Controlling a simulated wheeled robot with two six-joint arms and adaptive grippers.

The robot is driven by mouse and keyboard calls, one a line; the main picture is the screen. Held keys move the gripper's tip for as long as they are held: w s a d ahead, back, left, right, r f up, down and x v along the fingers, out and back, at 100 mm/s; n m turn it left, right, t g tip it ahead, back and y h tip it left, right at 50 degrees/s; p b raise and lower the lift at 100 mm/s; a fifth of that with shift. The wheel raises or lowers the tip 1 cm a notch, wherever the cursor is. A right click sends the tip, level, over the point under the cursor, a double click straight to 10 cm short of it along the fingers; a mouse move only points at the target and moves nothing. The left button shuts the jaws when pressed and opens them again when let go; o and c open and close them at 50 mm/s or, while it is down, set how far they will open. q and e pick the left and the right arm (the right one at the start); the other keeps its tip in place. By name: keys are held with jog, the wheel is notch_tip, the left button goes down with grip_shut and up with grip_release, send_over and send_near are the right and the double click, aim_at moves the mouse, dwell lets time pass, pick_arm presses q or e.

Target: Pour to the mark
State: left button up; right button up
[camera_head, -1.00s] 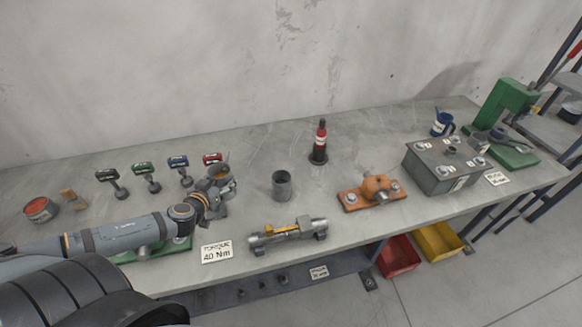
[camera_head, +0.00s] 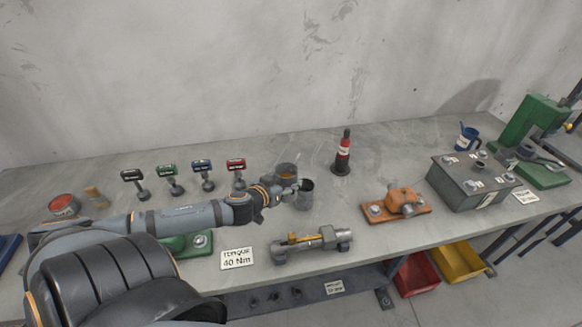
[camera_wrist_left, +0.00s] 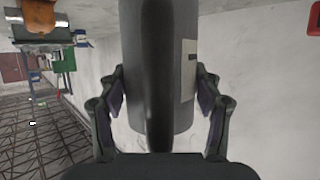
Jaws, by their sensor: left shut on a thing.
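My left gripper (camera_head: 282,190) is shut on a grey jug (camera_head: 288,168) with amber liquid inside its rim. In the left wrist view the grey jug (camera_wrist_left: 182,70) stands between both fingers, with a dark upright handle in front and a pale label on its side. A second grey cup (camera_head: 304,200) stands on the bench just right of the gripper, partly hidden by it. The jug is close behind and left of this cup; I cannot tell whether they touch. The inside of the cup is dark, and no mark or level can be made out. My right gripper is out of view.
A red and black bottle (camera_head: 343,152) stands behind to the right. A clamp-like metal fixture (camera_head: 312,245) lies in front, beside a torque card (camera_head: 237,258). An orange housing (camera_head: 398,203) and a grey box (camera_head: 470,182) are at right. Several coloured-handled tools stand at left.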

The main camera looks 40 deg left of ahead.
aim_at(291, 175)
pick_arm(q)
jog(key=r, duration=0.1)
jog(key=d, duration=0.1)
jog(key=r, duration=0.1)
jog(key=shift+w+d+r, duration=0.2)
jog(key=shift+w+r, duration=0.05)
jog(key=shift+r, duration=0.05)
jog(key=shift+d+r, duration=0.15)
jog(key=shift+d, duration=0.15)
jog(key=shift+w+m, duration=0.1)
jog(key=shift+m, duration=0.2)
jog(key=shift+a+f, duration=0.1)
jog(key=shift+f, duration=0.1)
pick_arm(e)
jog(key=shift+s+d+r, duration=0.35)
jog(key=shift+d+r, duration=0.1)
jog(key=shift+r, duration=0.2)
pick_arm(q)
jog(key=shift+r+p, duration=0.15)
jog(key=shift+p, duration=0.45)
notch_tip(291, 175, down, 6)
jog(key=b, duration=0.4)
jog(key=shift+r, duration=0.15)
jog(key=shift+s+f+g+h, duration=0.2)
jog(key=shift+f+g+h, duration=0.1)
jog(key=shift+g, duration=0.2)
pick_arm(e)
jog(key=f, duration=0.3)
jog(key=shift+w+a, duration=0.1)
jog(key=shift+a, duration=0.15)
